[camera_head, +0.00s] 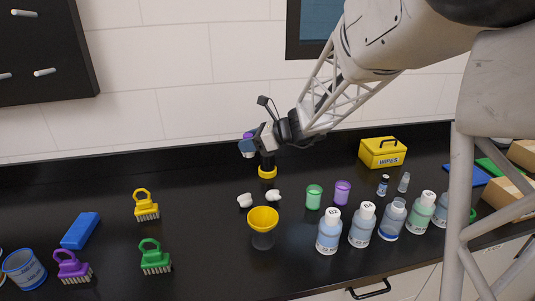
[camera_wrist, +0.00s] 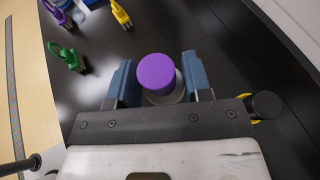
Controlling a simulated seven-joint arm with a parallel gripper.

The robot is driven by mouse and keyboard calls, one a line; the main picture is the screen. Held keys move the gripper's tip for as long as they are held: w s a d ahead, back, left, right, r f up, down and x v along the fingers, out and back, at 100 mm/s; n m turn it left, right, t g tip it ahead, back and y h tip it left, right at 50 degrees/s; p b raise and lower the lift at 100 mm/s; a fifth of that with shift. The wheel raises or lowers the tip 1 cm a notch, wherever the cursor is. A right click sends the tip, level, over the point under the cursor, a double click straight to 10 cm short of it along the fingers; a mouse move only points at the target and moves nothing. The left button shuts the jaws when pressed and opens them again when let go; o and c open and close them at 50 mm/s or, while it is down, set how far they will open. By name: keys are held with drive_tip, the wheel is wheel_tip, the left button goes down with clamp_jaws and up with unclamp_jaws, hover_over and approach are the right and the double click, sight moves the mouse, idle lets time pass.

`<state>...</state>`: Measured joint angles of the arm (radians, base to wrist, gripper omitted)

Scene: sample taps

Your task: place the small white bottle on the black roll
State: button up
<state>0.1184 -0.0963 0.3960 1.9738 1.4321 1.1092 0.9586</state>
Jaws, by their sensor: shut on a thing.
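My gripper (camera_head: 248,148) is shut on a small bottle with a purple cap (camera_wrist: 156,74) and a pale grey-white body (camera_wrist: 168,98), held between the blue fingers. In the head view only the bottle's purple top (camera_head: 247,135) shows above the fingers. The bottle is in the air above the counter. A black cylinder (camera_head: 267,160), which looks like the black roll, stands upright with a yellow ring (camera_head: 267,173) at its foot. It is just right of and below my gripper in the head view. My gripper partly hides its top.
A yellow cup on a dark base (camera_head: 263,219) and two small white lumps (camera_head: 245,200) stand nearer the front. Green (camera_head: 314,196) and purple cups (camera_head: 342,192), several bottles (camera_head: 329,232) and a yellow wipes box (camera_head: 382,152) are right. Brushes (camera_head: 146,206) are left, with clear counter between.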

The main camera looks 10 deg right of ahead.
drive_tip(key=s+d+m+t, duration=0.1)
drive_tip(key=d, duration=0.8)
drive_tip(key=shift+h, duration=0.5)
wheel_tip(320, 180, down, 5)
drive_tip(key=shift+s+a+f, duration=0.1)
drive_tip(key=shift+a, duration=0.05)
hover_over(267, 160)
drive_tip(key=w, duration=0.3)
drive_tip(key=shift+s+d+f, duration=0.2)
drive_tip(key=shift+d+f, duration=0.25)
drive_tip(key=shift+f, duration=0.2)
drive_tip(key=shift+f, duration=1.8)
drive_tip(key=shift+f, duration=0.1)
drive_tip(key=o, duration=0.9)
